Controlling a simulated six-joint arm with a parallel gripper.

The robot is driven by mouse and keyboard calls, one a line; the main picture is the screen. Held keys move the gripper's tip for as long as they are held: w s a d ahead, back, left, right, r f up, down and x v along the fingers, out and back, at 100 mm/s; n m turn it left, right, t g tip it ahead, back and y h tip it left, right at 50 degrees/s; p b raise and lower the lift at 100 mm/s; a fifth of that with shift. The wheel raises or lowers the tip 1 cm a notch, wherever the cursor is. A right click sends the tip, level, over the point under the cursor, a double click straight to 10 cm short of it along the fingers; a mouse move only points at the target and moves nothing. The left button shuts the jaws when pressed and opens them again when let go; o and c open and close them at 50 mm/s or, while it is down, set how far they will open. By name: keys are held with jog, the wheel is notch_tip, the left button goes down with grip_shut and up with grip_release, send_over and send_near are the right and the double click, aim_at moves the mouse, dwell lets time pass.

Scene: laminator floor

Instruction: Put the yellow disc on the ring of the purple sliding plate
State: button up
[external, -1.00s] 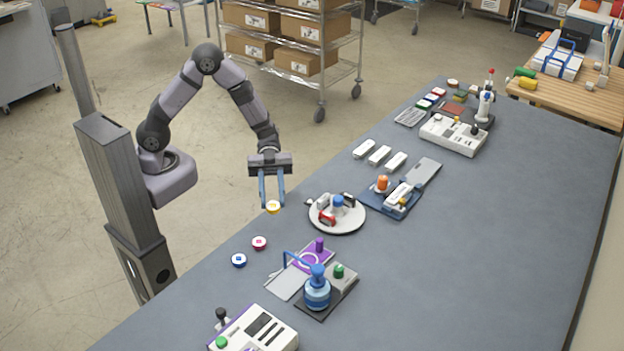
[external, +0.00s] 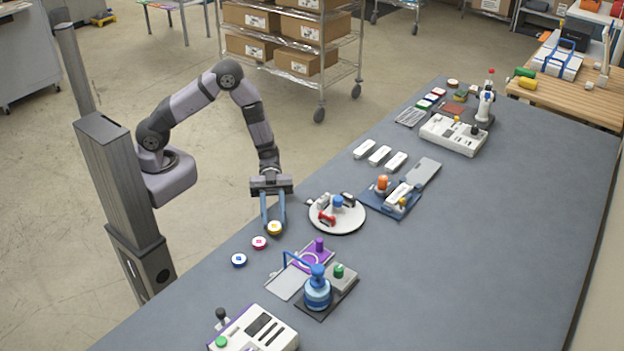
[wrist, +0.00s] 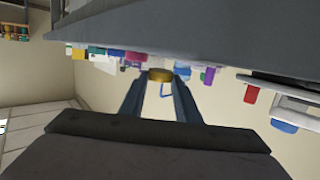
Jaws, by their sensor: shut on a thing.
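The yellow disc (external: 274,228) is between the fingertips of my gripper (external: 274,224), low over the near edge of the table. In the wrist view the disc (wrist: 160,75) sits between the two blue fingers, and my gripper (wrist: 160,82) is shut on it. I cannot tell whether the disc touches the table. The purple sliding plate (external: 322,253) lies to the lower right of the disc, beside a blue press. A pale ring (external: 308,259) shows on the plate with nothing on it. A purple knob (external: 319,244) stands at the plate's far end.
A pink disc (external: 259,243) and a blue disc (external: 239,260) lie left of the yellow one. The blue press (external: 317,290) stands right of the ring. A round white turntable (external: 350,222) with small parts is close on the right.

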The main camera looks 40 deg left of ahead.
aim_at(274, 211)
jog(key=shift+f+p, duration=0.35)
jog(key=shift+f, duration=0.55)
jog(key=shift+f, duration=0.2)
jog(key=o, duration=1.1)
jog(key=shift+f+b, duration=0.1)
jog(key=shift+b, duration=0.3)
jog(key=b+v, duration=0.2)
jog(key=v, duration=0.4)
jog(key=shift+w, duration=0.2)
jog(key=shift+o, duration=0.6)
jog(key=shift+w+a, duration=0.35)
jog(key=shift+a, duration=0.05)
